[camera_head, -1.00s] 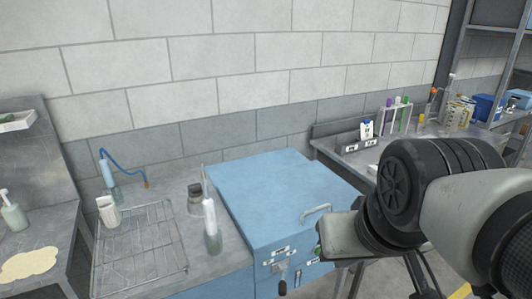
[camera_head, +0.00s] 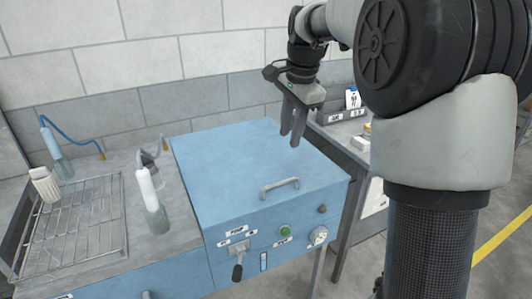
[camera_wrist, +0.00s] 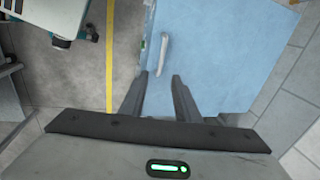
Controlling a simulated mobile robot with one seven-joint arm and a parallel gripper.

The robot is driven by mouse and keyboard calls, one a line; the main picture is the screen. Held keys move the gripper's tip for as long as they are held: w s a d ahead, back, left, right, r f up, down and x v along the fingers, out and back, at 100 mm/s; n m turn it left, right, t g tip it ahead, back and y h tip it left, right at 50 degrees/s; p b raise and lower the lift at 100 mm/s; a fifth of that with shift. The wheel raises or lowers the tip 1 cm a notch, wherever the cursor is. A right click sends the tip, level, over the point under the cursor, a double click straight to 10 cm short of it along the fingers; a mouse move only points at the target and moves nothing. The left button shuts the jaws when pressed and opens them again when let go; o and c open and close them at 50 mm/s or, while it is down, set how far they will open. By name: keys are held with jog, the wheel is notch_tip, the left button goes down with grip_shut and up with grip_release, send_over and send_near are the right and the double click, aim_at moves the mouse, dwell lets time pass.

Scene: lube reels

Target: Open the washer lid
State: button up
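The blue washer (camera_head: 222,249) stands in the middle of the head view, and its flat blue lid (camera_head: 230,165) is down. A grey bar handle (camera_head: 280,188) sits on the lid near its front edge. It also shows in the wrist view (camera_wrist: 163,55), beyond my fingertips. My gripper (camera_head: 292,137) hangs above the rear right part of the lid, fingers pointing down. The fingers are apart with nothing between them, as the wrist view also shows (camera_wrist: 161,82). The gripper is behind the handle and not touching it.
The washer front has a lever (camera_head: 237,262), a green button (camera_head: 285,231) and a dial (camera_head: 319,236). Left of it are a wire rack (camera_head: 75,228) and a spray bottle (camera_head: 151,200). A side bench (camera_head: 345,130) holds small items. Wall stands behind.

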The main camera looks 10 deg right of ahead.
aim_at(281, 184)
jog(key=b+x, duration=0.1)
jog(key=x, duration=0.8)
jog(key=b+x, duration=0.1)
jog(key=x, duration=0.8)
jog(key=shift+w+f, duration=0.1)
jog(key=shift+w, duration=0.2)
jog(key=shift+c, duration=0.4)
grip_shut()
